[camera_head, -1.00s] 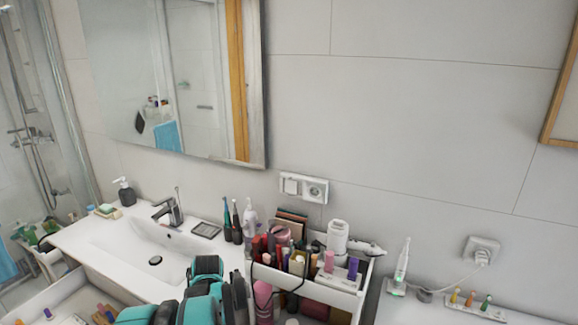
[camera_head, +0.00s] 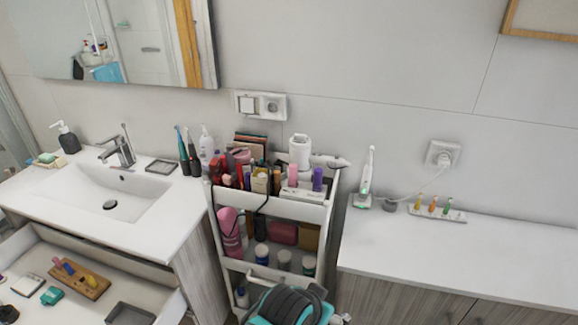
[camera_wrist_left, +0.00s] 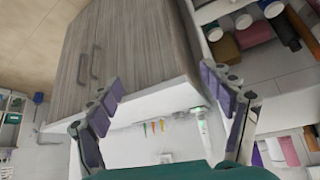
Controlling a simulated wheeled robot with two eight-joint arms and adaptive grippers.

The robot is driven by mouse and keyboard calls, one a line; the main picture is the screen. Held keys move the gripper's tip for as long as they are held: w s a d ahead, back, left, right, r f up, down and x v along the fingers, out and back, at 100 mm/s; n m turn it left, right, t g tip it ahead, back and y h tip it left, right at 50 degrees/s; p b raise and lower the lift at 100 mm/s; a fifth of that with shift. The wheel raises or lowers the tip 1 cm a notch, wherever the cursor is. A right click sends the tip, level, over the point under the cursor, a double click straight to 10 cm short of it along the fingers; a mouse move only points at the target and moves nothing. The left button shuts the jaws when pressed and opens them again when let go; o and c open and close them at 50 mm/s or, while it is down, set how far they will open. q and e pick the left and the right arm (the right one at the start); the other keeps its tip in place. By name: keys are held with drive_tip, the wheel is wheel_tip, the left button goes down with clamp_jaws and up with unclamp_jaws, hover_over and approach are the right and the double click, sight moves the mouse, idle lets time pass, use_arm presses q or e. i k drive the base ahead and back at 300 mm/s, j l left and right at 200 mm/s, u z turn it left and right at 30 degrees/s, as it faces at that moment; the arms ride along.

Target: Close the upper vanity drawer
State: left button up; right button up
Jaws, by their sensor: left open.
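The upper vanity drawer (camera_head: 172,306) is pulled open below the sink counter, at the lower left of the head view. Its front is outside the picture. Inside lie a wooden block (camera_head: 88,284) with coloured pieces, a teal item (camera_head: 51,296) and a dark tray (camera_head: 129,314). My left gripper (camera_wrist_left: 160,85) is open and empty in the left wrist view. It faces a wood-grain cabinet and a white counter edge, with no drawer visible between its fingers. A teal and black part of my arm shows at the bottom of the head view. My right gripper is out of view.
The white cart (camera_head: 272,208), loaded with cosmetics, stands right of the vanity (camera_head: 165,228). The side counter (camera_head: 450,247) is right of the cart, with an electric toothbrush (camera_head: 367,178) and a small rack (camera_head: 437,213). The counter's front is mostly free.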

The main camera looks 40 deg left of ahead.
sight(154, 289)
drive_tip(key=k+u, duration=0.2)
drive_tip(key=k, duration=0.35)
drive_tip(key=u, duration=2.95)
drive_tip(key=i+l, duration=0.25)
drive_tip(key=i, duration=0.15)
drive_tip(key=i+l, duration=0.2)
drive_tip(key=i, duration=0.15)
drive_tip(key=i+l, duration=0.25)
drive_tip(key=i, duration=0.15)
